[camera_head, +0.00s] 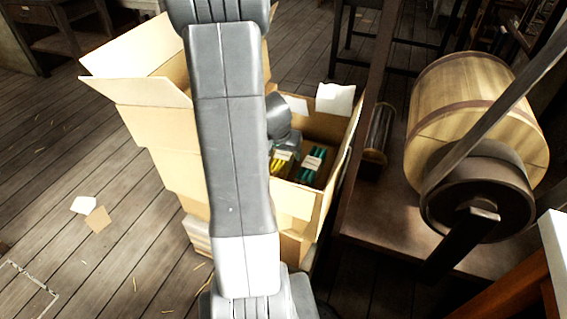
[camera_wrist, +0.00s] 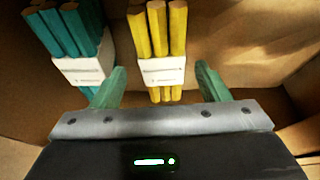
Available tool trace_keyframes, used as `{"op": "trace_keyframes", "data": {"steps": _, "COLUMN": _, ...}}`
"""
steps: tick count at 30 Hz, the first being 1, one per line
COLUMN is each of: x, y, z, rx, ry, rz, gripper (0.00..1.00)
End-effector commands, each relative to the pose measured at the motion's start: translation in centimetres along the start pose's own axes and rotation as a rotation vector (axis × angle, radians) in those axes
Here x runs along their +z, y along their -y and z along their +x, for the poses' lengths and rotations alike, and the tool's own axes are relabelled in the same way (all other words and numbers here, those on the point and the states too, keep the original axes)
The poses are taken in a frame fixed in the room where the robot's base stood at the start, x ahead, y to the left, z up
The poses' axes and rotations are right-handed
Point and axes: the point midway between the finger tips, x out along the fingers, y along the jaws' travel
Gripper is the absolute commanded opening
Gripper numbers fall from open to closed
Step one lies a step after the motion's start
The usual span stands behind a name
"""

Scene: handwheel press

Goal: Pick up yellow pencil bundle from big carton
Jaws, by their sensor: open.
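The yellow pencil bundle (camera_wrist: 158,35) has a white paper band and stands inside the big carton (camera_wrist: 225,75). In the wrist view my gripper (camera_wrist: 160,85) is open, with one green finger on each side of the bundle's lower part. In the head view the yellow bundle (camera_head: 281,160) shows partly at the edge of my arm, inside the open carton (camera_head: 292,201). My arm hides much of the carton, and the fingertips are hidden there.
A teal pencil bundle (camera_wrist: 68,35) with a white band stands left of the yellow one in the wrist view, close to the left finger. Carton walls enclose both bundles. A wooden barrel (camera_head: 470,105) on a bench stands to the right in the head view.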

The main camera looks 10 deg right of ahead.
Motion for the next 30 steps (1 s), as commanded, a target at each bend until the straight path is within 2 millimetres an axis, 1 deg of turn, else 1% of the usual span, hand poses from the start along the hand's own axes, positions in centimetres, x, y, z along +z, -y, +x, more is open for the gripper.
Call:
{"op": "trace_keyframes", "data": {"steps": 2, "x": 0.0, "y": 0.0, "z": 0.7, "rx": 0.001, "ry": 0.001, "rz": -0.001, "gripper": 0.69}}
{"op": "trace_keyframes", "data": {"steps": 10, "x": 0.0, "y": 0.3, "z": 4.6, "rx": 0.002, "ry": 0.003, "rz": 0.0, "gripper": 0.69}}
{"op": "trace_keyframes", "data": {"steps": 14, "x": -0.1, "y": 0.3, "z": 5.3, "rx": 0.0, "ry": 0.001, "rz": -0.002, "gripper": 0.69}}
{"op": "trace_keyframes", "data": {"steps": 20, "x": -0.2, "y": 0.3, "z": 5.2, "rx": 0.0, "ry": 0.0, "rz": -0.001, "gripper": 0.69}}
{"op": "trace_keyframes", "data": {"steps": 21, "x": -0.2, "y": 0.3, "z": 5.2, "rx": 0.0, "ry": 0.001, "rz": -0.001, "gripper": 0.65}}
{"op": "trace_keyframes", "data": {"steps": 23, "x": -0.2, "y": 0.3, "z": 5.2, "rx": 0.0, "ry": 0.001, "rz": -0.001, "gripper": 0.53}}
{"op": "trace_keyframes", "data": {"steps": 24, "x": -0.2, "y": 0.3, "z": 5.2, "rx": 0.0, "ry": 0.001, "rz": -0.001, "gripper": 0.46}}
{"op": "trace_keyframes", "data": {"steps": 28, "x": -0.2, "y": 0.3, "z": 5.2, "rx": 0.0, "ry": 0.001, "rz": -0.001, "gripper": 0.2}}
{"op": "trace_keyframes", "data": {"steps": 29, "x": -0.2, "y": 0.3, "z": 5.2, "rx": 0.0, "ry": 0.001, "rz": -0.001, "gripper": 0.15}}
{"op": "trace_keyframes", "data": {"steps": 30, "x": -0.2, "y": 0.3, "z": 5.2, "rx": 0.0, "ry": 0.0, "rz": -0.001, "gripper": 0.15}}
